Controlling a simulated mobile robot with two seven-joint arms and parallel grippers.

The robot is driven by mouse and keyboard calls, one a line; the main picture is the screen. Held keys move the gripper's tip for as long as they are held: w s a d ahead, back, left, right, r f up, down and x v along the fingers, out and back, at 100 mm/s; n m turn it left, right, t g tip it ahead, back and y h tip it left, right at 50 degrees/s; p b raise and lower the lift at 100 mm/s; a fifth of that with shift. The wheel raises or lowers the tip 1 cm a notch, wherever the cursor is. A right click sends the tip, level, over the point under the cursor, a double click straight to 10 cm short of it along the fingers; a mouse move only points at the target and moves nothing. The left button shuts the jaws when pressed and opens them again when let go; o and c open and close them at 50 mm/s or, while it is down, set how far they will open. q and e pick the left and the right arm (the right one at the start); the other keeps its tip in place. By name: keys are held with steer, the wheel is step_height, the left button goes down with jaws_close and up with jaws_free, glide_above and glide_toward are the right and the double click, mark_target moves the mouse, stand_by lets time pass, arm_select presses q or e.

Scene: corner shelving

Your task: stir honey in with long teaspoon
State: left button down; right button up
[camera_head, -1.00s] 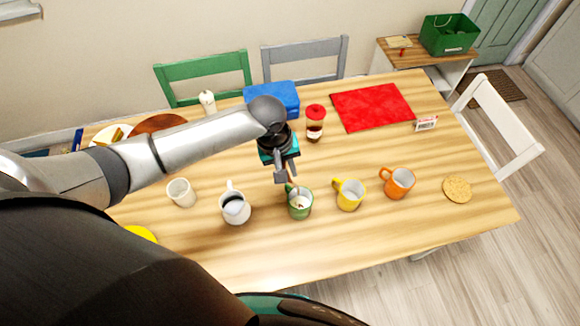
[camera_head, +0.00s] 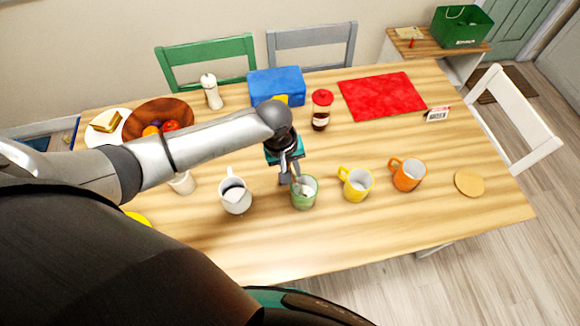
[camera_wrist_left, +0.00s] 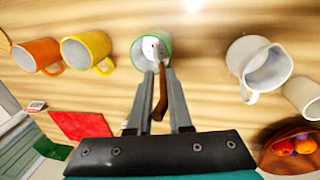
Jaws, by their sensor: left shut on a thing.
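A long teaspoon (camera_wrist_left: 160,94) with a brown handle stands tilted in the green mug (camera_head: 305,194). Its lower end is inside the mug, which also shows in the wrist view (camera_wrist_left: 141,60). My left gripper (camera_head: 292,178) is just above the mug's back rim, shut on the spoon handle. In the wrist view the handle lies between its two fingers (camera_wrist_left: 157,78). The mug's contents look pale and are hard to make out. My right gripper is not in view.
A white jug (camera_head: 235,200) stands close left of the green mug. A yellow mug (camera_head: 357,187) and an orange mug (camera_head: 408,178) stand to the right. A blue box (camera_head: 277,83) and red mat (camera_head: 382,97) lie behind. The table front is clear.

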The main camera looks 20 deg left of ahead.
arm_select(q)
steer(key=shift+w+d+f+b, duration=0.2)
steer(key=shift+f+b, duration=0.3)
steer(key=shift+f, duration=0.55)
steer(key=shift+w+d+f+b, duration=0.15)
steer(key=shift+f+b, duration=0.35)
steer(key=shift+f, duration=0.5)
steer(key=shift+s, duration=0.1)
